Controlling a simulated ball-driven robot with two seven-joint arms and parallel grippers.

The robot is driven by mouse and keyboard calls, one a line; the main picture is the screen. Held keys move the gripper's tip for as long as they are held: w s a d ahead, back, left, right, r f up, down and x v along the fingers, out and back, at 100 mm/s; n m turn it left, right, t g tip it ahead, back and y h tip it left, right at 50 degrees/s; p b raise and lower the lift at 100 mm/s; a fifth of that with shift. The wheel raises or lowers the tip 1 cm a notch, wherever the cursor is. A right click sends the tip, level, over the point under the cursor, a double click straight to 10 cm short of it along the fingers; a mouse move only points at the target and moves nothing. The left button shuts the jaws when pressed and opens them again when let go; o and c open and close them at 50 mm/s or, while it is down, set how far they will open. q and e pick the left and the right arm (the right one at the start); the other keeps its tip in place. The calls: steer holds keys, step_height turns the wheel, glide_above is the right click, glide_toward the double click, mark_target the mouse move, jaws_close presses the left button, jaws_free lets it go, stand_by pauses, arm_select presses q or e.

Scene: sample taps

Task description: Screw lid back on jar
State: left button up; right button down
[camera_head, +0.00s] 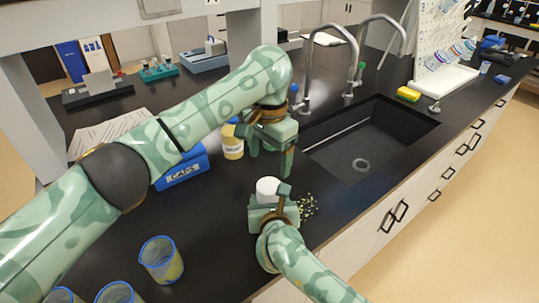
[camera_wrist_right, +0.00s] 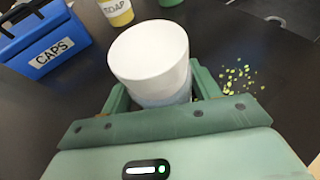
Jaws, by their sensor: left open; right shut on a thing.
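My right gripper (camera_head: 272,207) is shut on a white jar (camera_head: 267,187) above the black counter. In the right wrist view the jar (camera_wrist_right: 152,60) stands tilted between the fingers. Its top looks smooth, white and closed, with a greyer body below. I cannot make out where a lid ends or how tightly it sits. My left gripper (camera_head: 272,160) is open and points down, just behind and above the jar, apart from it. I see no separate loose lid. The fingers of my right gripper (camera_wrist_right: 155,103) hide the jar's lower part.
A blue box labelled CAPS (camera_head: 181,172) and a yellow soap bottle (camera_head: 233,143) stand behind, to the left. Yellow-green bits (camera_head: 308,205) lie scattered right of the jar. A blue-rimmed beaker (camera_head: 161,260) stands front left. The sink (camera_head: 385,140) lies to the right.

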mark_target(270, 186)
arm_select(q)
steer(key=n, duration=0.5)
steer(key=shift+n, duration=0.4)
steer(key=n, duration=0.6)
steer(key=shift+f, duration=0.15)
steer(key=shift+f, duration=3.9)
steer(key=c, duration=1)
steer(key=m, duration=0.3)
steer(key=shift+m, duration=0.3)
steer(key=shift+c, duration=0.2)
steer(key=m, duration=0.6)
steer(key=shift+s, duration=0.1)
